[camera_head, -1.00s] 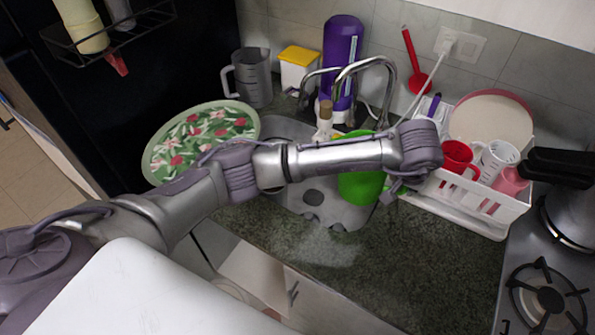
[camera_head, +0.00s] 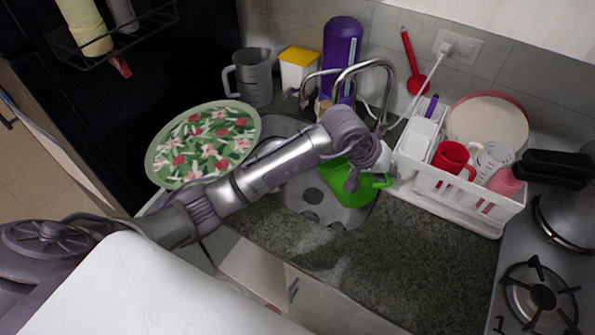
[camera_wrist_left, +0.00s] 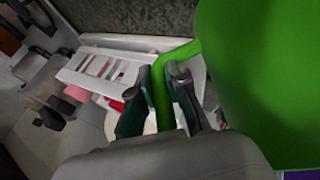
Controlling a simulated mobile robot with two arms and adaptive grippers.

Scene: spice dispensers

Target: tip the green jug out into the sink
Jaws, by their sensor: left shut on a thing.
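The green jug (camera_head: 345,190) is over the right part of the grey metal sink (camera_head: 298,198) in the head view. It looks tilted; its mouth is partly hidden behind my left wrist, and I see no contents. My left gripper (camera_head: 366,178) is at the jug's right side, at the handle. In the left wrist view, my left gripper (camera_wrist_left: 158,100) is shut on the green handle, with one finger on each side. The jug's body (camera_wrist_left: 262,70) fills the right of that view. My right gripper is not in view.
The faucet (camera_head: 368,66) arches behind my left wrist. A white dish rack (camera_head: 455,190) with cups and plates stands right of the sink. A floral plate (camera_head: 205,145) is at the left. The granite counter (camera_head: 400,260) in front is clear.

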